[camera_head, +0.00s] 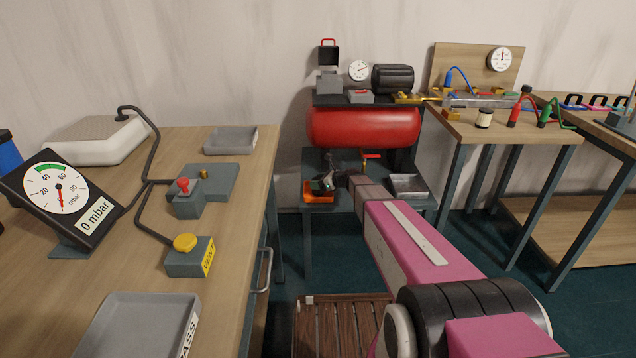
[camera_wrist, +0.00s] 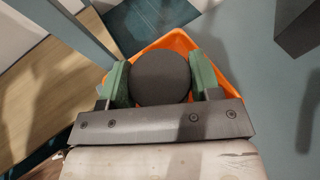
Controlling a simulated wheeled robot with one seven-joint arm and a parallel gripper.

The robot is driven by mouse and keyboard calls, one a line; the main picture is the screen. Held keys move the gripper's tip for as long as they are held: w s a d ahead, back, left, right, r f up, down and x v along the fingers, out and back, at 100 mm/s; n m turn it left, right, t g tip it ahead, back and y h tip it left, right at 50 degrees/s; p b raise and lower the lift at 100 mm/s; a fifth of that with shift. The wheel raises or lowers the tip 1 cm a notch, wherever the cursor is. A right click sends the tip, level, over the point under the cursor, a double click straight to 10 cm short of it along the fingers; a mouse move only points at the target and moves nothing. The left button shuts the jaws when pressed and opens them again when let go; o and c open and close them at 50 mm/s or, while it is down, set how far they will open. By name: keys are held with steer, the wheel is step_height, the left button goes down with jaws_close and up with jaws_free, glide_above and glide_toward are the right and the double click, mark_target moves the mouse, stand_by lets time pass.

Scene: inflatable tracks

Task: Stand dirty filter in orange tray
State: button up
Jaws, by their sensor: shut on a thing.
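In the wrist view, my gripper (camera_wrist: 160,84) has its two green fingers shut on a round dark grey filter (camera_wrist: 160,75), one finger at each side. The filter shows its round top face, and its lower part is hidden. The orange tray (camera_wrist: 178,40) lies around and beneath it; whether the filter touches the tray floor cannot be told. In the head view, the orange tray (camera_head: 318,197) sits on a low grey-green stand below the red tank. My gripper (camera_head: 329,181) is at the tray, small and partly hidden by my pink arm.
A grey metal tray (camera_head: 409,187) stands on the same stand, right of my arm. The red compressor tank (camera_head: 364,126) is above and behind. A wooden bench (camera_head: 240,220) with a gauge and buttons stands on the left. A slatted wooden crate (camera_head: 340,325) is on the floor.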

steer(key=o, duration=0.9)
steer(key=shift+d+r, duration=0.1)
steer(key=shift+r, duration=0.05)
steer(key=v, duration=1.2)
steer(key=s+d+f+n+g+h, duration=0.1)
steer(key=s+n+h, duration=0.3)
steer(key=s+n, duration=0.4)
steer(key=s+d+f+n+g+h, duration=0.2)
steer(key=s+d+n+g+h, duration=0.1)
steer(key=s+n, duration=0.5)
steer(key=s+d+f+n+g+h, duration=0.1)
steer(key=s+d+n+g+h, duration=0.1)
steer(key=s+n+h, duration=0.2)
steer(key=shift+s+d+f+n+h, duration=0.15)
steer(key=shift+s+n, duration=0.5)
steer(key=shift+s, duration=0.65)
steer(key=shift+s+d+f+n+h, duration=0.1)
steer(key=shift+s+n, duration=0.5)
steer(key=shift+s, duration=0.75)
steer(key=shift+s+d+f+n+h, duration=0.15)
steer(key=shift+s+n, duration=0.5)
steer(key=shift+s, duration=0.65)
steer(key=shift+a+r, duration=0.1)
